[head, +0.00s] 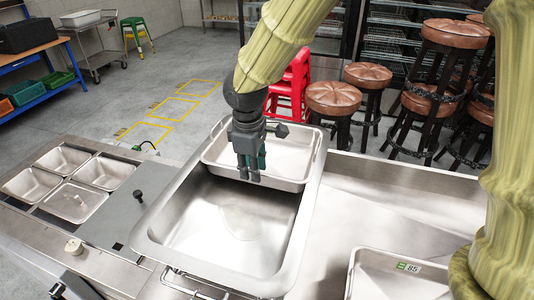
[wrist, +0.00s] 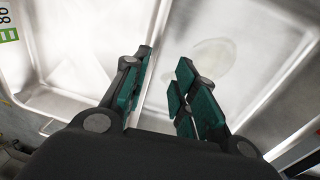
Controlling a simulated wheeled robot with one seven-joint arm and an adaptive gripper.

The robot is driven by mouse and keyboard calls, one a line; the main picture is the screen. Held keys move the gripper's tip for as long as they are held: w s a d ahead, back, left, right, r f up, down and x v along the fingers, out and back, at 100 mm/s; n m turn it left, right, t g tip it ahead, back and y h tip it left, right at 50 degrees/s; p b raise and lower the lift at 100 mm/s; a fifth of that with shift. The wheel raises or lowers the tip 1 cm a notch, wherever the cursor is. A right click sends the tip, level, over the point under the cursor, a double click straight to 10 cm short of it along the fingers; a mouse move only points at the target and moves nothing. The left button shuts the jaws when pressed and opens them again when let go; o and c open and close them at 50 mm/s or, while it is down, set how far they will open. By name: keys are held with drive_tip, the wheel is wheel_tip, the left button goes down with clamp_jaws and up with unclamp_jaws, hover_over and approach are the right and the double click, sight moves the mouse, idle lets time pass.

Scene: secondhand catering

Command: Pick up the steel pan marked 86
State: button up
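A small steel pan (head: 285,158) lies across the far end of a large steel basin (head: 150,232). In the wrist view this pan (wrist: 85,50) fills the left side, with a green-edged tag (wrist: 8,24) at the top left. The tag's digits are turned over and partly cut off; I cannot read them surely as 86. My gripper (head: 250,175) points down at the pan's near rim, above the basin. In the wrist view its green-padded fingers (wrist: 160,90) are apart, with the rim running between them, close to the left finger. I cannot tell whether they touch it.
Another steel pan (head: 395,275), tagged 85, is at the bottom right. Several small pans (head: 72,203) sit in the counter at left.

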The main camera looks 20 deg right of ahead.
sight(252, 184)
drive_tip(key=shift+g, duration=0.3)
drive_tip(key=w+f, duration=0.5)
drive_tip(key=shift+f+p, duration=0.3)
drive_tip(key=shift+p, duration=0.1)
drive_tip(key=shift+f, duration=0.35)
drive_tip(key=shift+s+f, duration=0.25)
drive_tip(key=shift+s+d+r, duration=0.1)
drive_tip(key=shift+s, duration=0.8)
drive_tip(key=shift+s+r, duration=0.15)
drive_tip(key=shift+s, duration=0.15)
drive_tip(key=shift+w+f, duration=0.4)
drive_tip(key=shift+w, duration=0.3)
drive_tip(key=shift+c, duration=1)
drive_tip(key=shift+w+f, duration=0.15)
drive_tip(key=shift+w, duration=0.1)
drive_tip(key=c, duration=0.3)
drive_tip(key=shift+s+r, duration=0.3)
drive_tip(key=shift+s, duration=0.2)
clamp_jaws()
drive_tip(key=shift+w+f, duration=0.1)
drive_tip(key=shift+w, duration=0.1)
